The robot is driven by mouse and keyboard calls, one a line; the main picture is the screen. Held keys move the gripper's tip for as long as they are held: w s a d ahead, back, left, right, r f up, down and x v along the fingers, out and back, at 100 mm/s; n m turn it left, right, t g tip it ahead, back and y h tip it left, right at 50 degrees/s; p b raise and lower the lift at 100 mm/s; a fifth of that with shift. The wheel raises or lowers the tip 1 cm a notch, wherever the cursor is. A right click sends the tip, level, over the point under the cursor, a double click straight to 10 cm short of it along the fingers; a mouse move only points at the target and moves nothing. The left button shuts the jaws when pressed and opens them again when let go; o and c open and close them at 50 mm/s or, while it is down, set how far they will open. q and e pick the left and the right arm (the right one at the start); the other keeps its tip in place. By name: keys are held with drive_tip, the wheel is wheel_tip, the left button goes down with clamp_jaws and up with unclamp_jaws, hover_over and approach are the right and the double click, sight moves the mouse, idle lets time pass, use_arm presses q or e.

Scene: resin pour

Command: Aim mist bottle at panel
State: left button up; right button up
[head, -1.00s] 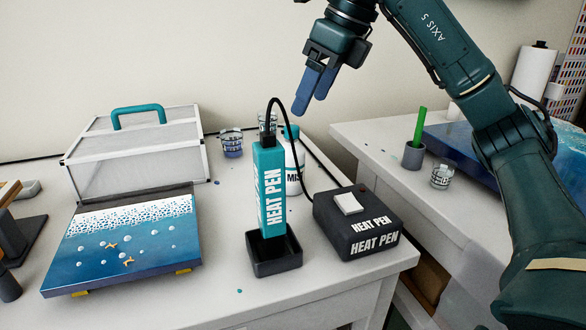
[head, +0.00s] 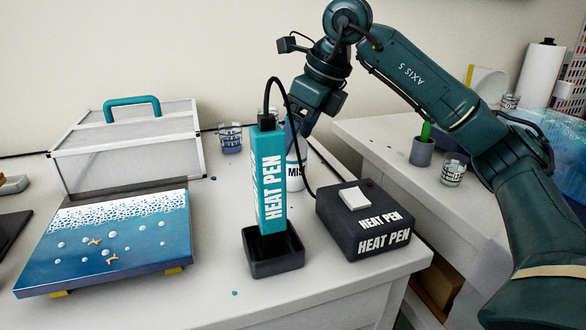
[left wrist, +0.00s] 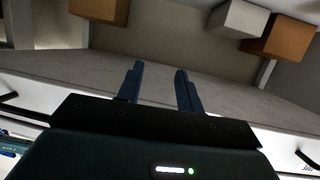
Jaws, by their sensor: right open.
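The white mist bottle (head: 297,173), with part of its "MIS" label showing, stands on the table behind the heat pen. Its top is hidden by the pen and my gripper. My right gripper (head: 299,135) is open, its blue fingers pointing down at the bottle's top; I cannot tell if they touch it. The panel (head: 105,243), blue with white foam, bubbles and small orange starfish shapes, lies tilted at the front left. My left gripper (left wrist: 157,82) is open and empty in the left wrist view, over the floor beside white furniture.
The teal heat pen (head: 269,185) stands in a black holder (head: 276,262), in front of the bottle. Its cable arches to the black control box (head: 362,222) at right. A clear case (head: 130,145) and a measuring cup (head: 230,138) stand behind. Table between panel and holder is clear.

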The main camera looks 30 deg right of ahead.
sight(295, 183)
drive_tip(key=x, duration=0.3)
drive_tip(key=shift+d+f, duration=0.1)
drive_tip(key=shift+c, duration=0.2)
drive_tip(key=c, duration=1.2)
